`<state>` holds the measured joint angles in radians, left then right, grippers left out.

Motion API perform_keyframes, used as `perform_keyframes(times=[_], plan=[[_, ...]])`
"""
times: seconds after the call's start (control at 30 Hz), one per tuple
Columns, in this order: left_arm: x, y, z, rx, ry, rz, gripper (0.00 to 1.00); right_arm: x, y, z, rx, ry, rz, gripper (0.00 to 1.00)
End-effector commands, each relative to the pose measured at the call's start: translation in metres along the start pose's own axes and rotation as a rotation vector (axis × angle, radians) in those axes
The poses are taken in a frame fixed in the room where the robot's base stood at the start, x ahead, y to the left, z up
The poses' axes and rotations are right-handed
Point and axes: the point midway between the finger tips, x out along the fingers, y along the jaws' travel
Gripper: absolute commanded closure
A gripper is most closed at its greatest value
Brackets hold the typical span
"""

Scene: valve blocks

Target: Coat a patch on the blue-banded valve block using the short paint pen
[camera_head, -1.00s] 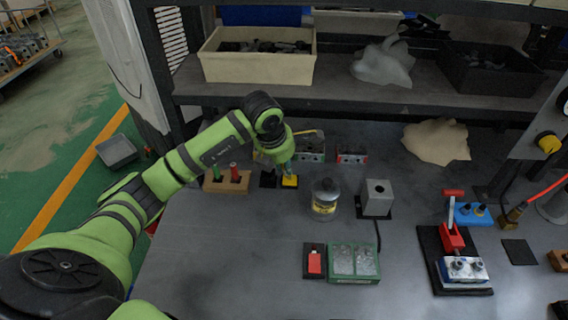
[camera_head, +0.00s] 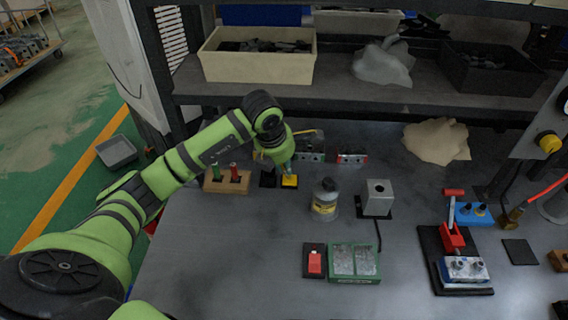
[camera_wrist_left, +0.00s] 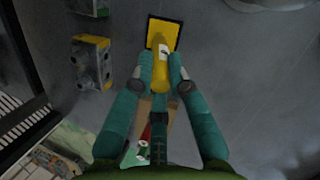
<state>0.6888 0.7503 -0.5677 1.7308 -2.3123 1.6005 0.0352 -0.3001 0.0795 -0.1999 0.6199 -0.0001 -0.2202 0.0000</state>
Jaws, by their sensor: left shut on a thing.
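My left gripper (camera_head: 285,168) is shut on a yellow paint pen with a white label (camera_wrist_left: 161,58), which shows between the fingertips (camera_wrist_left: 161,78) in the left wrist view. The pen's far end is over a yellow pad with a black border (camera_wrist_left: 152,32); I cannot tell if they touch. The same yellow pad (camera_head: 289,182) shows just below the gripper in the head view. A silver valve block with a blue band (camera_head: 463,269) sits at the red clamp (camera_head: 452,238) on a black plate, far to the gripper's right. My right gripper is not in view.
A wooden rack (camera_head: 226,185) with a green and a red pen stands left of the gripper. Two other valve blocks (camera_head: 311,152) (camera_head: 351,158) are behind it. A jar (camera_head: 325,198), a grey box (camera_head: 376,196) and a green tray (camera_head: 354,280) stand mid-table. The front left table is clear.

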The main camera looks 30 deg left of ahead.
Motion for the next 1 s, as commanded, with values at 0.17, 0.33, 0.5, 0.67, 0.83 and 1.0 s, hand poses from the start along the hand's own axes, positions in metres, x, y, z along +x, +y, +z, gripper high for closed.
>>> perform_keyframes(times=[0.17,0.33,0.5,0.67,0.83,1.0], plan=[[0.002,-0.001,-0.002,0.001,0.008,-0.003,1.00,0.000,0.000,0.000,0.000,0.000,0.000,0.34],[0.002,-0.001,-0.002,0.001,0.009,-0.003,1.00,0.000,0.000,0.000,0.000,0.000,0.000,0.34],[-0.005,0.000,0.000,0.001,0.008,-0.003,1.00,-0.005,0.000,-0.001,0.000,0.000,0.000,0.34],[-0.019,0.003,0.005,0.001,0.006,-0.001,1.00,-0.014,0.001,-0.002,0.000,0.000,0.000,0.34],[-0.032,0.004,0.010,0.002,0.004,-0.001,1.00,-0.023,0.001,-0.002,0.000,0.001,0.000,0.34],[-0.045,0.006,0.015,0.002,0.002,-0.001,1.00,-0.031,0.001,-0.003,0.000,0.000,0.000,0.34]])
